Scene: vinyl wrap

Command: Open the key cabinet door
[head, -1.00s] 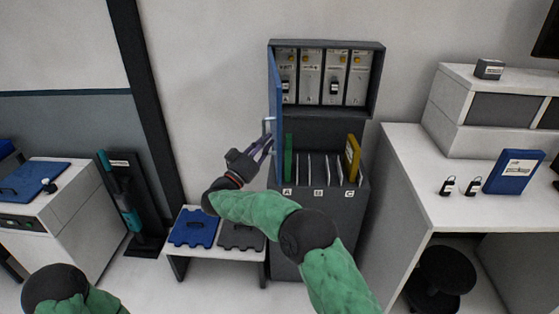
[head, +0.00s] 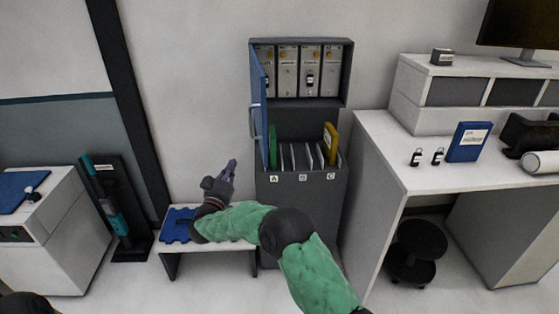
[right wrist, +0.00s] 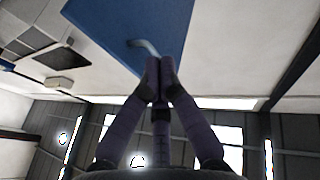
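The key cabinet (head: 345,75) is a dark grey wall box. Its blue door (head: 259,110) stands swung out at the left side, seen nearly edge-on, and the inside shows several grey key panels (head: 310,70). The door's pale handle (head: 254,120) faces left. My right gripper (head: 231,165) is below and left of the handle, apart from it, with its fingers together and empty. In the right wrist view, the closed fingertips (right wrist: 160,72) appear below the handle (right wrist: 145,46) on the blue door (right wrist: 125,18).
A grey lower unit (head: 305,205) with upright folders stands below the cabinet. A low white bench (head: 205,249) with a blue piece (head: 176,224) is under my right arm. A white desk (head: 400,180) stands to the right. Bare wall lies left of the door.

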